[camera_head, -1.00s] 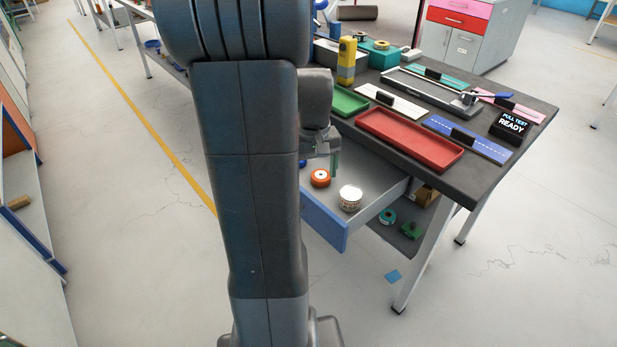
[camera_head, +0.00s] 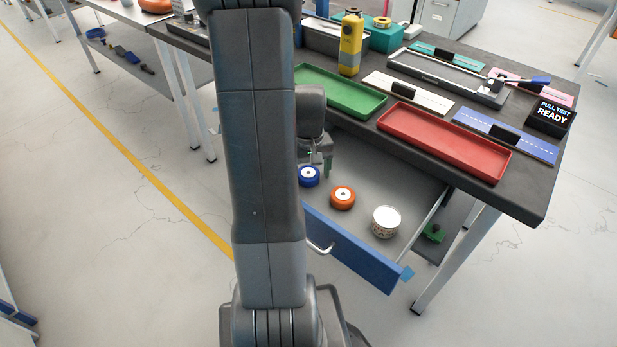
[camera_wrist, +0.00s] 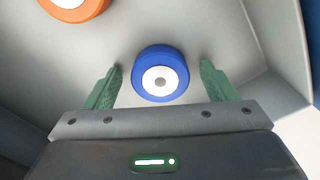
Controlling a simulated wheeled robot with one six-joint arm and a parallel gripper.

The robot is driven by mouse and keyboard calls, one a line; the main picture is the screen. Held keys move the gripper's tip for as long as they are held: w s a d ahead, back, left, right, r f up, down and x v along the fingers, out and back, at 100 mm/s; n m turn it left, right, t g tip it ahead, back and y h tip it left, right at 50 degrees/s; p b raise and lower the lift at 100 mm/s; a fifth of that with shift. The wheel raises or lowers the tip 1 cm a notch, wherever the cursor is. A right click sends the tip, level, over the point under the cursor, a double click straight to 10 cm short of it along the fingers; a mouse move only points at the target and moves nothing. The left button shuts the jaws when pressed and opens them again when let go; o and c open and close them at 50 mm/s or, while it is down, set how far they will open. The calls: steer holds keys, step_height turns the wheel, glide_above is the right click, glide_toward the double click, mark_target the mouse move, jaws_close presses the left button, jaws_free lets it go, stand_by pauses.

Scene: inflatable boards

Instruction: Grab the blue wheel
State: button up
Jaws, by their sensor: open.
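The blue wheel (camera_head: 309,176) has a white hub and lies in the open drawer (camera_head: 352,247), at its left end in the head view. In the wrist view the blue wheel (camera_wrist: 160,74) sits between the tips of my gripper's two green fingers, with a gap on each side. My gripper (camera_wrist: 160,78) is open and empty. In the head view my gripper (camera_head: 327,166) is over the drawer beside the blue wheel, partly hidden by my arm.
An orange wheel (camera_head: 342,198) and a patterned round tin (camera_head: 385,221) lie in the same drawer. The drawer walls stand close around my gripper. Above is the dark table (camera_head: 500,196) with a red tray (camera_head: 440,145) and a green tray (camera_head: 345,95).

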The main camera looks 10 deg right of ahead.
steer(key=c, duration=1.1)
